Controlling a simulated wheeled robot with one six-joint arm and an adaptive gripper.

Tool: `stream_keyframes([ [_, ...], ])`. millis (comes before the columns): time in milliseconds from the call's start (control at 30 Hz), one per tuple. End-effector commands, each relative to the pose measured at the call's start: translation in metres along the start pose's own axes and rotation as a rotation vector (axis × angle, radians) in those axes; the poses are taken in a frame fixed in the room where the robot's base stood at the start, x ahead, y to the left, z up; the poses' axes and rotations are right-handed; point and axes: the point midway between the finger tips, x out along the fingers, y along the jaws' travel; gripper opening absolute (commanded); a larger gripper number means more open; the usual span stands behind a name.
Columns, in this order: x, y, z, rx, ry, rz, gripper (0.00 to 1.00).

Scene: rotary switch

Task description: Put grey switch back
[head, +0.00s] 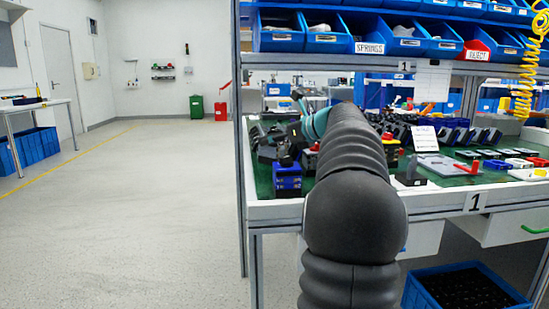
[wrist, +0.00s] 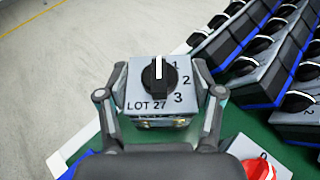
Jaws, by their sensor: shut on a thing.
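In the wrist view, a grey switch (wrist: 133,88) sits between the fingers of my gripper (wrist: 160,104). It has a black knob (wrist: 160,76) with a white line pointing up, the marks 1, 2, 3 and the text LOT 27. The fingers are shut on its left and right sides. Its underside is mostly hidden, so I cannot tell whether it touches anything below. In the head view, my dark arm covers the middle of the bench, and I cannot make out the held switch there.
Rows of grey switches with black knobs (wrist: 238,66) stand close at right in the wrist view. A red-knobbed switch (wrist: 262,169) is at bottom right. The green bench top (head: 262,184) is crowded; blue bins (head: 327,40) hang above. Open floor (head: 140,210) lies left.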

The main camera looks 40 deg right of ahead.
Motion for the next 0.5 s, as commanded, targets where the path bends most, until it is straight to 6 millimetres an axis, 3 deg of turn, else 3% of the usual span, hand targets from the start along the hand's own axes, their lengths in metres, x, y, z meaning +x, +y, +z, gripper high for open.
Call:
stream_keyframes([
  [300,0.01,-0.001,-0.033,0.002,-0.001,-0.001,0.16],
  [500,0.011,-0.001,-0.036,0.001,-0.001,-0.003,0.16],
])
